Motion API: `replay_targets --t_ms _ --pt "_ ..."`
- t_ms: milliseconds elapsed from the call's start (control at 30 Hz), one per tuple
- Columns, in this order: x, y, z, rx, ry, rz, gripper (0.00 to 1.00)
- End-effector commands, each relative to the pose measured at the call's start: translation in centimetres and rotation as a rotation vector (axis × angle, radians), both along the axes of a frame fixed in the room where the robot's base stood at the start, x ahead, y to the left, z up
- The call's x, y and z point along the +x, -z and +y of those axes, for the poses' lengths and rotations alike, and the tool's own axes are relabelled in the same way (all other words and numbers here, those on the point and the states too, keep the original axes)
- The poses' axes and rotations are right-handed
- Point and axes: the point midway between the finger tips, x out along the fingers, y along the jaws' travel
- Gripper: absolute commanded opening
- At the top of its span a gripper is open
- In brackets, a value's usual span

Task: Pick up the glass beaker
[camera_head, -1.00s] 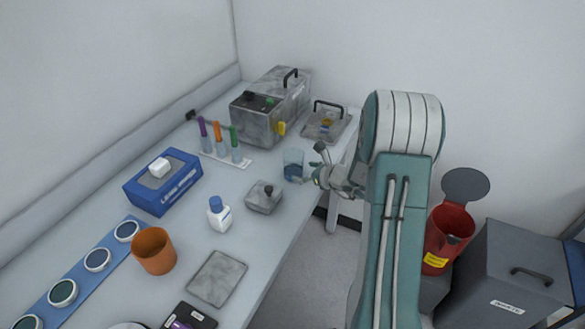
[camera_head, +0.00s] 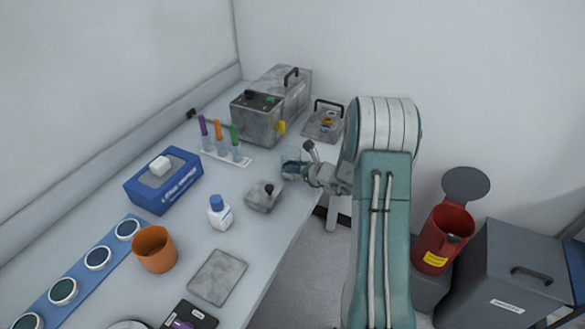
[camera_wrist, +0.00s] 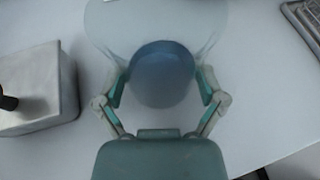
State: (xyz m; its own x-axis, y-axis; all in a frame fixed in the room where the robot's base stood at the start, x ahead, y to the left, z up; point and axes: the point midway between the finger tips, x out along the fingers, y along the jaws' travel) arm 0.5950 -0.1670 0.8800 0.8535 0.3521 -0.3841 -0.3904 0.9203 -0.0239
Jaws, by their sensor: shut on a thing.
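The glass beaker (camera_head: 290,164) is clear, with blue at its bottom, and stands near the right edge of the long table in the head view. In the wrist view the beaker (camera_wrist: 162,72) sits between the two fingers of my gripper (camera_wrist: 160,88), which touch its sides. My gripper (camera_head: 306,171) reaches it from the right in the head view and is shut on it. Part of the beaker's right side is hidden by my gripper. I cannot tell whether its base is off the table.
A rack of capped tubes (camera_head: 228,156) and a grey instrument (camera_head: 272,108) stand behind. A flat grey device with a handle (camera_head: 323,122) is at the back right.

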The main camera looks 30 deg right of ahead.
Motion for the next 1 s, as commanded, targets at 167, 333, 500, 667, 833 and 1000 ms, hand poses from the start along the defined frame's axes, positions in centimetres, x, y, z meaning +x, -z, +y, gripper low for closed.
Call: replay_targets --t_ms 167,333,500,667,833,1000 --pt "0.0 -0.3 0.0 -0.001 0.001 -0.001 0.35" --pt "0.0 -1.2 0.1 -0.002 0.001 -0.002 0.35" --pt "0.0 -2.7 0.1 -0.004 0.0 -0.003 0.35" --pt "-0.9 -4.3 -0.3 -0.001 0.002 -0.002 0.35" --pt "-2.1 -5.8 -0.6 -0.001 0.002 -0.002 0.35" --pt "-3.4 -7.4 -1.0 -0.002 0.002 -0.002 0.35"
